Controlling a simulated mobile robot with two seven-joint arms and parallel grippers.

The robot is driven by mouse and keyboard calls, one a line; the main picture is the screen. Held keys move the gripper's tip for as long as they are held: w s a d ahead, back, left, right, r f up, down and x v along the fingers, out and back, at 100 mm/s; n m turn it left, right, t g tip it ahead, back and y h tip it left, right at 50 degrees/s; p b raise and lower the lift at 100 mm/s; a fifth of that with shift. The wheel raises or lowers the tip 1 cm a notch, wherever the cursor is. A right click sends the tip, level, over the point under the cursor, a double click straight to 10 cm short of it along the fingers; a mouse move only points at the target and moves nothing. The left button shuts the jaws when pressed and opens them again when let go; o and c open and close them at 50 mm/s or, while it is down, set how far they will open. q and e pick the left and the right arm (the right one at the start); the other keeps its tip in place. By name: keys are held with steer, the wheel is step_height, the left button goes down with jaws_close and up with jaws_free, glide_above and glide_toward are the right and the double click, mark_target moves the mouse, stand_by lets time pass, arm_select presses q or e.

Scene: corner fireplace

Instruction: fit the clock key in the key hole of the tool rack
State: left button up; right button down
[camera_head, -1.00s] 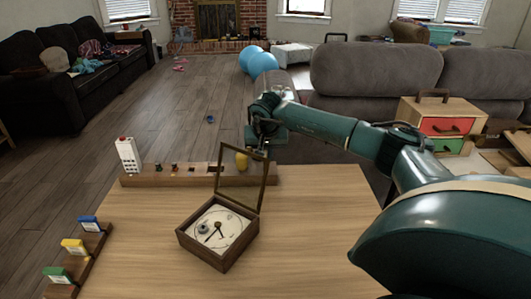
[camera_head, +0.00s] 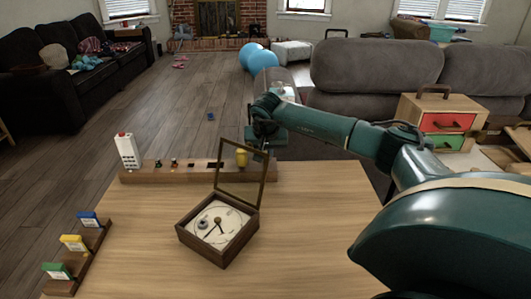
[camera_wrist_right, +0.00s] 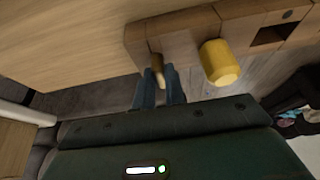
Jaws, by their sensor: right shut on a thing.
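The tool rack (camera_head: 145,177) is a long wooden bar on the table's far edge. It also shows in the wrist view (camera_wrist_right: 200,22), with a dark square hole near a yellow knob (camera_wrist_right: 221,62). My right gripper (camera_wrist_right: 159,90) is shut on the clock key (camera_wrist_right: 157,64), a small brass-coloured piece, at the rack's end beside the yellow knob. The key's tip lies against or in the rack's end; I cannot tell which. My left gripper is not in view.
A wooden box clock (camera_head: 217,226) with its lid raised stands in the middle of the table, close to the rack. A small rack with coloured tags (camera_head: 75,243) lies at left. The table's right side is clear.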

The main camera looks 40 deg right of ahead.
steer(key=shift+f, duration=0.5)
steer(key=c, duration=1.4)
jaws_free()
